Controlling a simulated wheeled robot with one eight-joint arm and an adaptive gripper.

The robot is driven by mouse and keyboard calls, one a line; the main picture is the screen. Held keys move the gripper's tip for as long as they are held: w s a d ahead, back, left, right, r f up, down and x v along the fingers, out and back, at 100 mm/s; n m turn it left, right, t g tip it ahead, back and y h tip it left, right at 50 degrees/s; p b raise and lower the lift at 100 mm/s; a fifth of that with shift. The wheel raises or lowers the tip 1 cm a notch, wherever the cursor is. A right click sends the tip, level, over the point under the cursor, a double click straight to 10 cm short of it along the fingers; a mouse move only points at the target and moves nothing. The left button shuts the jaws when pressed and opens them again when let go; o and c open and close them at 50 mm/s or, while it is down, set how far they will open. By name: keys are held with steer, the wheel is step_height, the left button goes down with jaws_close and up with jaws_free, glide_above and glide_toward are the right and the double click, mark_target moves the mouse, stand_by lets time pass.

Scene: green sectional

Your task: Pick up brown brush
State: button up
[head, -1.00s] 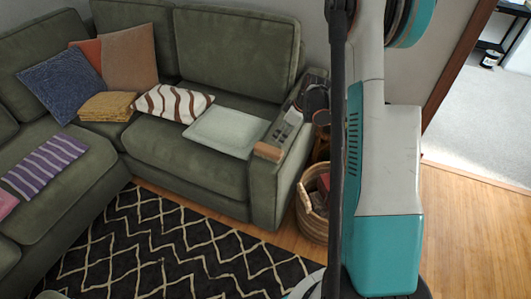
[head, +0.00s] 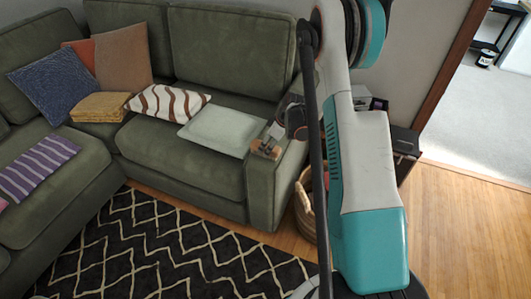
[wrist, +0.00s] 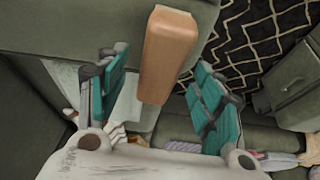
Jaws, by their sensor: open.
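The brown brush (head: 265,149) shows as a small brown block at the front end of the sofa's right armrest. In the wrist view the brush (wrist: 168,50) is a large brown block, reaching from the top of the picture down between the fingers. My gripper (wrist: 158,72) is open, with one teal finger pad on each side of the brush and visible gaps between. In the head view my gripper (head: 269,138) is just over the brush and partly hides it.
The green sofa (head: 190,160) holds several cushions and a folded yellow blanket (head: 100,107). A woven basket (head: 305,207) stands beside the armrest, partly behind my arm. A black patterned rug (head: 150,250) lies in front. Wooden floor at the right is clear.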

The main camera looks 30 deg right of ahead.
mark_target(267, 146)
steer(key=x, duration=0.2)
steer(key=shift+w+a+f+b, duration=0.1)
steer(key=shift+w+f+b, duration=0.05)
steer(key=shift+f+b, duration=0.2)
steer(key=shift+r, duration=0.1)
steer(key=shift+c, duration=0.2)
steer(key=c, duration=1.2)
steer(key=shift+o, duration=0.2)
steer(key=shift+r, duration=0.15)
step_height(267, 146, up, 20)
steer(key=p, duration=0.7)
